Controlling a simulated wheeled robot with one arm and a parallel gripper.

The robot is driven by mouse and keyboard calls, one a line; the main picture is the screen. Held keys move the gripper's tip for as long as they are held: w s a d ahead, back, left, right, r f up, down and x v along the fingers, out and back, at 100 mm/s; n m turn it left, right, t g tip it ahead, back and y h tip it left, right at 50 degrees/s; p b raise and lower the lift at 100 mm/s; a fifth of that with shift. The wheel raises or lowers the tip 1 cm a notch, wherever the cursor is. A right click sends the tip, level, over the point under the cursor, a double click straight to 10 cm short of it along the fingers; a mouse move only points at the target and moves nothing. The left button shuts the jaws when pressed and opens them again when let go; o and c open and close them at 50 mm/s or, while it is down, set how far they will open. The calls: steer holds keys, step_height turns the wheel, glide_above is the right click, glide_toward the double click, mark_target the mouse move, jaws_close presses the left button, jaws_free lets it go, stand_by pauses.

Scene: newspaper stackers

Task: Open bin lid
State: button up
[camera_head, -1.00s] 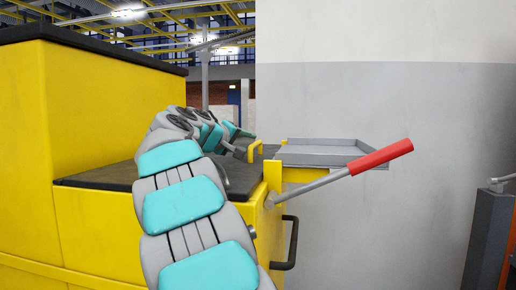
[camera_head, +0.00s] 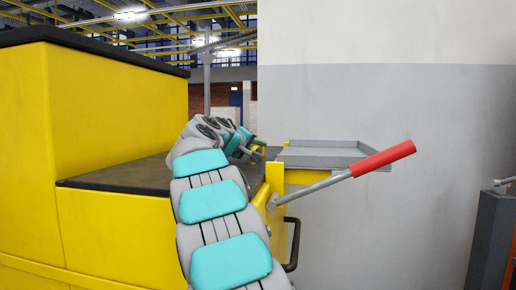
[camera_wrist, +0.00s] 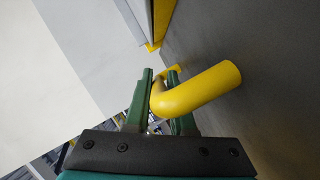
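The yellow bin (camera_head: 120,222) fills the left of the head view, with a dark, flat lid (camera_head: 125,175) on its lower part. The lid looks lowered. A yellow bent-tube handle (camera_wrist: 205,88) crosses the wrist view from the right and passes between the green fingers of my gripper (camera_wrist: 160,78). The tube covers part of the right finger and lies close to the left one. I cannot tell whether the fingers press on it. In the head view my gripper (camera_head: 254,148) is over the lid's right end, and only a bit of the handle shows.
A grey tray (camera_head: 320,153) is fixed behind the bin's right end. A lever with a red grip (camera_head: 383,159) sticks out to the right. A black handle (camera_head: 293,245) is on the bin's side. A grey wall (camera_head: 400,105) closes the back right; a dark post (camera_head: 488,235) stands at right.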

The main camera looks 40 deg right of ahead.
jaws_close()
stand_by(1.0)
